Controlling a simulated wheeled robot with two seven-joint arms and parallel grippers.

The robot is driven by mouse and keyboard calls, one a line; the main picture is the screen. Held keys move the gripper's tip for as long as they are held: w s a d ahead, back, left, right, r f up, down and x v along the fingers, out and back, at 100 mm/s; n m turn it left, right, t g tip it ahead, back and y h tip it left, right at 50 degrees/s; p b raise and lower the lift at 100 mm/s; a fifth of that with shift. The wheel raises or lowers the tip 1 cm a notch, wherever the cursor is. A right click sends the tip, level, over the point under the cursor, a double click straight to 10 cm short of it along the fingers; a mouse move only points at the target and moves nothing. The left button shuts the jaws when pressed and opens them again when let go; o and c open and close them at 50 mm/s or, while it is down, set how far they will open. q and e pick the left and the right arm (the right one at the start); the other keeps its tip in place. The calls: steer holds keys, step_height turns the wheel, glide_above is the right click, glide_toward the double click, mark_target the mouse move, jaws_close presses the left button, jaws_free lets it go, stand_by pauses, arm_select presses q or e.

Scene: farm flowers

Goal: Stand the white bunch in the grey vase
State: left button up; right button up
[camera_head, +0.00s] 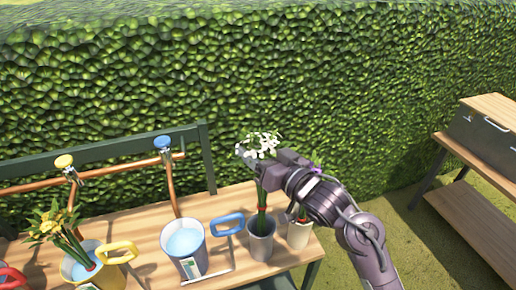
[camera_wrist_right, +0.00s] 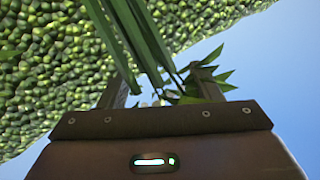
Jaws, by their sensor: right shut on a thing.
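The white bunch (camera_head: 262,143) is upright, with white blossoms on top and green stems with a red band below. My right gripper (camera_head: 262,172) is shut on its stems just under the blossoms. The stems also show between the fingers in the right wrist view (camera_wrist_right: 145,45). The grey vase (camera_head: 261,245) stands on the wooden bench, directly below the bunch. The lower end of the stems appears to be within the vase's mouth; whether it touches the bottom is hidden. My left gripper is not in view.
A cream vase (camera_head: 299,235) with stems stands close right of the grey vase, partly behind my arm. A blue-handled bucket (camera_head: 186,250) of water is to the left. A yellow bucket (camera_head: 112,275) holds yellow flowers (camera_head: 50,222). Copper taps and a hedge are behind.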

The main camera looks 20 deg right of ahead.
step_height(320, 180, down, 9)
steer(key=b, duration=0.5)
stand_by(0.3)
steer(key=o, duration=1.6)
steer(key=shift+c, duration=0.2)
steer(key=shift+s, duration=0.1)
steer(key=shift+s+d+f, duration=0.1)
steer(key=shift+s+d, duration=0.1)
steer(key=shift+s, duration=0.1)
steer(key=v, duration=0.7)
steer(key=shift+b, duration=0.4)
